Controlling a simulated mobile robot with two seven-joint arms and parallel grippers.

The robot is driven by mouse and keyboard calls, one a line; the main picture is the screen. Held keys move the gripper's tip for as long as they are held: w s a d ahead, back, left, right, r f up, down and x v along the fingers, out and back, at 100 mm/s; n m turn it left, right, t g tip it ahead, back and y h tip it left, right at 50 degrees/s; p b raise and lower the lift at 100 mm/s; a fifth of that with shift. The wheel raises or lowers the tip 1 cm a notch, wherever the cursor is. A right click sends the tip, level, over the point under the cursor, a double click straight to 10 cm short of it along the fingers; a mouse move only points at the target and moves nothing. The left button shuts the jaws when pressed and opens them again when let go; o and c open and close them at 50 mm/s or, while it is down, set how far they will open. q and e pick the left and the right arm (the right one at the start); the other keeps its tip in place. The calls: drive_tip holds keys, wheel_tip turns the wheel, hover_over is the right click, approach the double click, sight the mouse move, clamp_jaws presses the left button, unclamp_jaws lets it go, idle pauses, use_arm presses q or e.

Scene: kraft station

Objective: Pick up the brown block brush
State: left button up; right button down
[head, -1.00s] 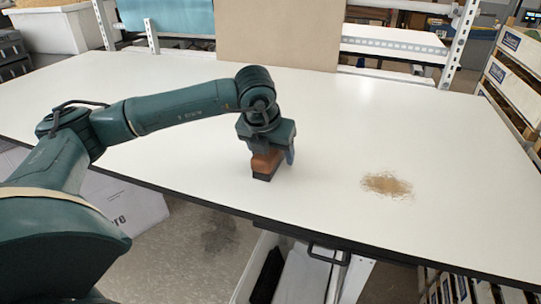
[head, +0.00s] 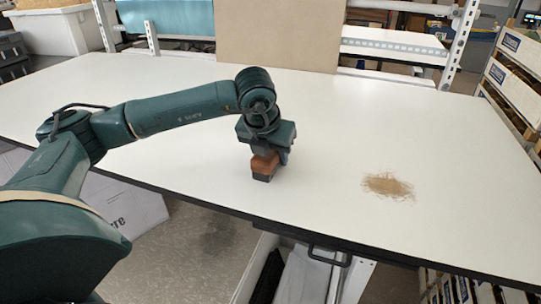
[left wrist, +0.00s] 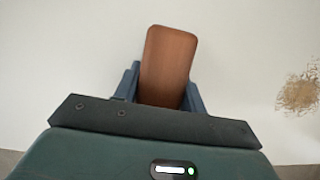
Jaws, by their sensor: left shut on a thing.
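The brown block brush (head: 264,166) has a brown wooden top and a dark lower part, and it is at the white table's surface near the front edge. It also shows in the left wrist view (left wrist: 168,60), where its wooden top sticks out from between the fingers. My left gripper (head: 275,156) points down over the brush, and its blue fingers (left wrist: 165,88) are shut on the brush's two sides. Whether the bristles touch the table cannot be told. My right gripper is not in view.
A patch of brown shavings or dust (head: 388,186) lies on the white table (head: 330,120) to the right of the brush. The table is otherwise clear. A brown board (head: 280,35) stands at the back edge. Wooden crates (head: 515,75) stand at the right.

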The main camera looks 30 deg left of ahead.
use_arm(q)
drive_tip(key=shift+r, duration=0.1)
drive_tip(key=shift+r+p, duration=0.25)
drive_tip(key=shift+p, duration=0.3)
wheel_tip(320, 180, up, 10)
drive_tip(key=shift+f+b, duration=0.1)
drive_tip(key=shift+b, duration=0.3)
drive_tip(key=o, duration=0.5)
drive_tip(key=c, duration=0.3)
